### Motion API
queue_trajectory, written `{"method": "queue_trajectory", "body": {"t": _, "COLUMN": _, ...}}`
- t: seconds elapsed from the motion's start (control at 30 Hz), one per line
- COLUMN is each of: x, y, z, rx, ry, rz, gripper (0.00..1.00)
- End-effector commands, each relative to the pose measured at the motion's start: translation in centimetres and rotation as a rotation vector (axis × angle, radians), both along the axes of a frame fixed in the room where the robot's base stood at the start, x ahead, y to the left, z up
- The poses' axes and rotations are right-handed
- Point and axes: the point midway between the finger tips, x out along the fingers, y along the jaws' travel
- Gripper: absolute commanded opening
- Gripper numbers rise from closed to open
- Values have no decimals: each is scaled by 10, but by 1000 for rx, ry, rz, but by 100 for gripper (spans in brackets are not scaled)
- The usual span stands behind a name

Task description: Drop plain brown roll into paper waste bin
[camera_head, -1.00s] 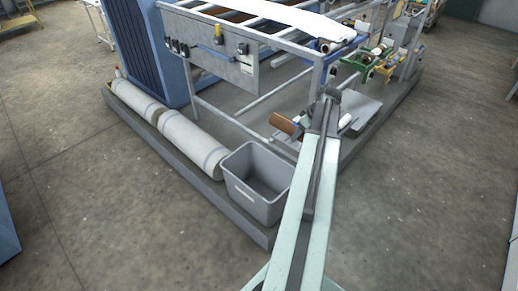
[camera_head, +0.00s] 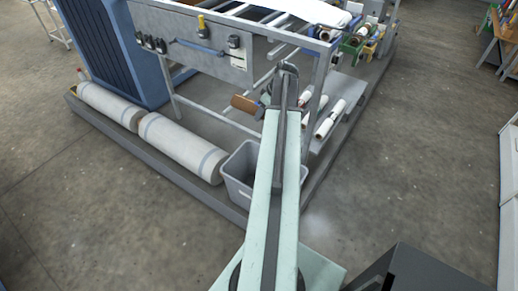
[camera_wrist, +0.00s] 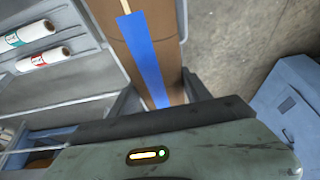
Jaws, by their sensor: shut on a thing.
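A brown roll (camera_head: 245,104) is held at the end of my arm, in front of the machine frame and beyond the bin. In the wrist view the brown roll (camera_wrist: 160,45) fills the space between the fingers, with a blue strip and a short pale strip along it. My gripper (camera_head: 266,98) is shut on the roll; the wrist view shows its dark fingers on both sides (camera_wrist: 158,88). A grey open bin (camera_head: 236,188) stands at the near corner of the platform. My arm passes over it and hides much of its opening and inside.
White rolls (camera_head: 328,120) lie on a grey tray right of my arm. Two large pale rolls (camera_head: 180,147) lie along the platform edge at left. The machine's metal frame (camera_head: 318,85) stands close to my gripper. Open floor (camera_head: 430,150) lies to the right.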

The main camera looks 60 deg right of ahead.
Motion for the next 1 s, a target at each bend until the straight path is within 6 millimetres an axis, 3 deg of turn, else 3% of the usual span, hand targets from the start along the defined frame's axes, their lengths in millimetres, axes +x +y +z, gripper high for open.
{"method": "queue_trajectory", "body": {"t": 0.17, "x": -5, "y": -3, "z": -7, "rx": 0, "ry": 0, "rz": -9, "gripper": 0}}
{"method": "queue_trajectory", "body": {"t": 0.27, "x": -7, "y": -4, "z": -26, "rx": 0, "ry": 0, "rz": -12, "gripper": 0}}
{"method": "queue_trajectory", "body": {"t": 0.47, "x": -9, "y": -7, "z": -99, "rx": 0, "ry": 0, "rz": -15, "gripper": 0}}
{"method": "queue_trajectory", "body": {"t": 0.8, "x": -12, "y": -11, "z": -247, "rx": 0, "ry": -1, "rz": -17, "gripper": 0}}
{"method": "queue_trajectory", "body": {"t": 0.9, "x": -12, "y": -12, "z": -270, "rx": 0, "ry": -1, "rz": -18, "gripper": 0}}
{"method": "queue_trajectory", "body": {"t": 1.0, "x": -13, "y": -12, "z": -276, "rx": 0, "ry": -1, "rz": -18, "gripper": 0}}
